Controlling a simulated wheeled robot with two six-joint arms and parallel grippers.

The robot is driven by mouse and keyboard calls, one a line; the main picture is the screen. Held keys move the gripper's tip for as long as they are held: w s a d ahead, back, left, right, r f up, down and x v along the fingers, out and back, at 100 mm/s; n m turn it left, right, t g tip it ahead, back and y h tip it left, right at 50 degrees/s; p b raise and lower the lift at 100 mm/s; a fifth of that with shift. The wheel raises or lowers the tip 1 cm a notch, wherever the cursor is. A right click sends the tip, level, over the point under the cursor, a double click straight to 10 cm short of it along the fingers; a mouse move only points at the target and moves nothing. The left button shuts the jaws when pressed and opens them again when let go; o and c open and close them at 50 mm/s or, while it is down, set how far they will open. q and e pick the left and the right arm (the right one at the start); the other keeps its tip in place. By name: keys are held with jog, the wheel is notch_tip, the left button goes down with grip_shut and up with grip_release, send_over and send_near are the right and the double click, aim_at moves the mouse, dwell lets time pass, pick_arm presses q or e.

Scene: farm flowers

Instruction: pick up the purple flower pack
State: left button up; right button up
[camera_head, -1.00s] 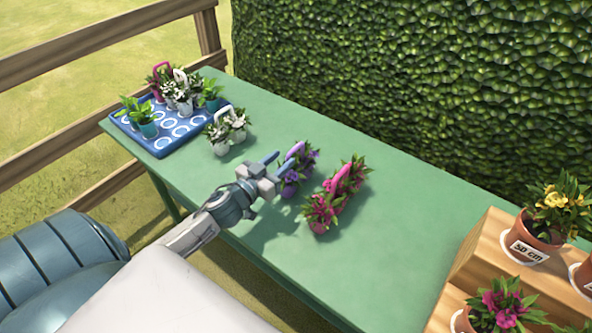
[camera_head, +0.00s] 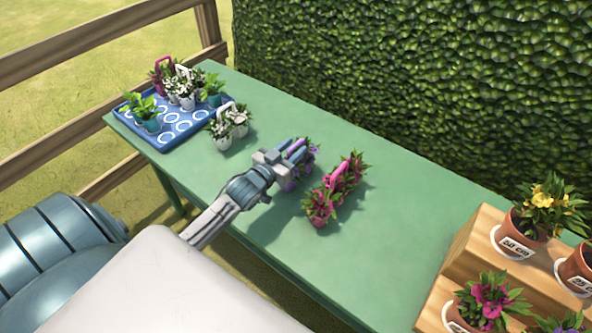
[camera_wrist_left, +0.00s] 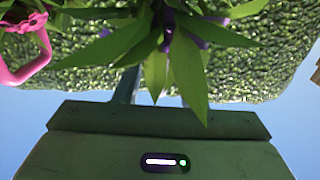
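The purple flower pack (camera_head: 312,150) stands on the green table in the head view, largely hidden behind my left gripper (camera_head: 294,149). The gripper's fingers are at its purple handle. I cannot tell whether they are closed on the handle. In the left wrist view, long green leaves (camera_wrist_left: 186,65) and a little purple fill the top, close to the camera. A pink handle (camera_wrist_left: 30,52) shows at the left there. My right gripper is not in view.
A pink flower pack (camera_head: 335,188) stands close on the right. A white flower pack (camera_head: 228,126) and a blue tray (camera_head: 165,145) with plants are to the left. A wooden stepped stand (camera_head: 466,262) with pots is at the right. The green table (camera_head: 400,215) is clear between.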

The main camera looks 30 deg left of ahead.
pick_arm(q)
jog(key=shift+w+d+b, duration=0.1)
jog(key=shift+w+b, duration=0.25)
jog(key=shift+w, duration=0.6)
grip_shut()
dwell(0.8)
